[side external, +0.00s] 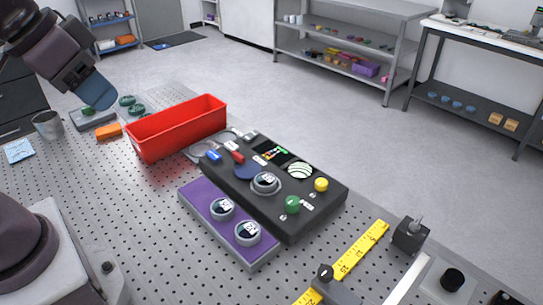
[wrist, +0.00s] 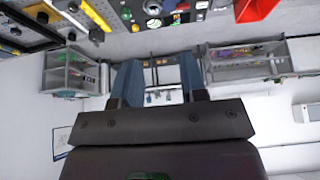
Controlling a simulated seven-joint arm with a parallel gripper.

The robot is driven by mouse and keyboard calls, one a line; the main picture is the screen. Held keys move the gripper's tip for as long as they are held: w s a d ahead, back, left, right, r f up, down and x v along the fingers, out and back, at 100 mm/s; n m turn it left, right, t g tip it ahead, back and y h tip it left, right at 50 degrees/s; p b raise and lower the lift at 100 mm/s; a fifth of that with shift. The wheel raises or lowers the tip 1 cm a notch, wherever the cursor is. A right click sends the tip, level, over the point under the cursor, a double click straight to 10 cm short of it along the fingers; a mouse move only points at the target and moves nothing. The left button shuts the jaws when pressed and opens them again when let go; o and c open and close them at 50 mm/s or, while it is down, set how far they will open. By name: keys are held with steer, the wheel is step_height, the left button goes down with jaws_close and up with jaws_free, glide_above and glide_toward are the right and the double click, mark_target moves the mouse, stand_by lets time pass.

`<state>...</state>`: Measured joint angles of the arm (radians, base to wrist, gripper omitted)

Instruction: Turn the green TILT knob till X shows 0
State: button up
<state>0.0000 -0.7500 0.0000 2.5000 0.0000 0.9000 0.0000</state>
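The green knob (side external: 292,204) sits on the front right part of a black instrument box (side external: 318,212) in the side external view. A yellow knob (side external: 321,184), a round striped fringe window (side external: 300,170) and a small coloured screen (side external: 273,152) are on the same box. A round dial (side external: 265,183) sits near its middle. The small readings are too small to read, so I cannot tell what X shows. My gripper (side external: 97,115) is far from the knob, raised at the upper left. In the wrist view my gripper (wrist: 160,78) has its two blue fingers apart with nothing between them.
A purple box (side external: 195,203) with two dials adjoins the black box's front. A red bin (side external: 180,130) stands behind, between my gripper and the box. A yellow ruler (side external: 358,252) and a black block (side external: 410,234) lie to the right. Bare perforated table (side external: 135,235) is at left.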

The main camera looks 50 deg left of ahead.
stand_by(0.3)
steer(key=shift+o, duration=1.7)
steer(key=shift+w+d+f, duration=0.1)
steer(key=shift+d+f, duration=0.05)
steer(key=shift+f, duration=0.15)
steer(key=m+g, duration=0.6)
steer(key=m, duration=0.3)
glide_toward(293, 200)
steer(key=f, duration=1)
steer(key=shift+s+f, duration=0.1)
steer(key=shift+s, duration=0.1)
